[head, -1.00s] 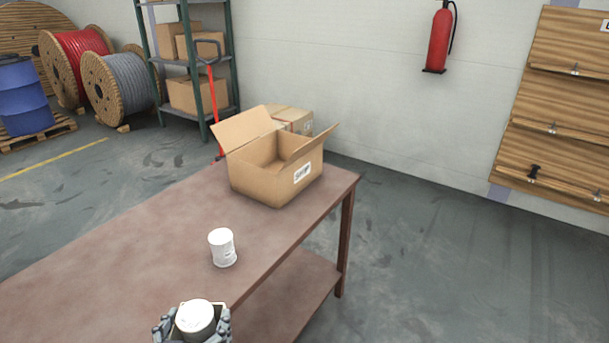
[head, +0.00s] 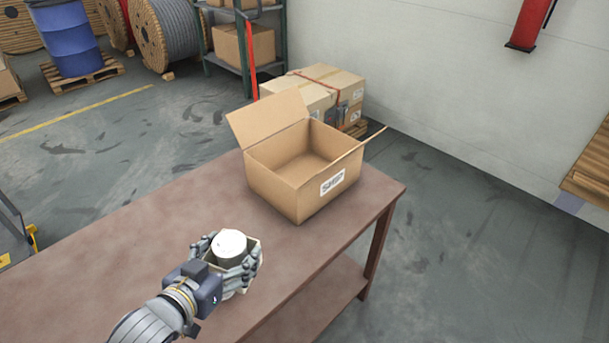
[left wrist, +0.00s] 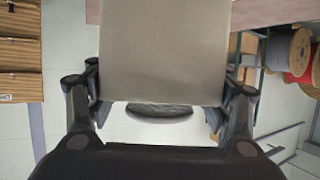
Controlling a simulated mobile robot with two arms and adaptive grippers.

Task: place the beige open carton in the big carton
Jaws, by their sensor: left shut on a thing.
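The beige open carton (head: 257,253) is between the fingers of my left gripper (head: 228,265), which is shut on it. A white round-topped thing (head: 230,242) sits in its opening. In the left wrist view the beige carton (left wrist: 165,50) fills the upper middle, with a finger at each side. The big carton (head: 290,190) stands open on the far end of the brown table, its flaps spread and the visible inside empty. The held carton is apart from it, nearer me and to the left. My right gripper is out of view.
The brown table (head: 140,240) is mostly clear on its left. Closed cartons (head: 325,88) are stacked on a pallet beyond the table. A shelf rack (head: 240,50), cable reels (head: 160,35) and a blue drum (head: 65,40) stand at the back. Floor is open at right.

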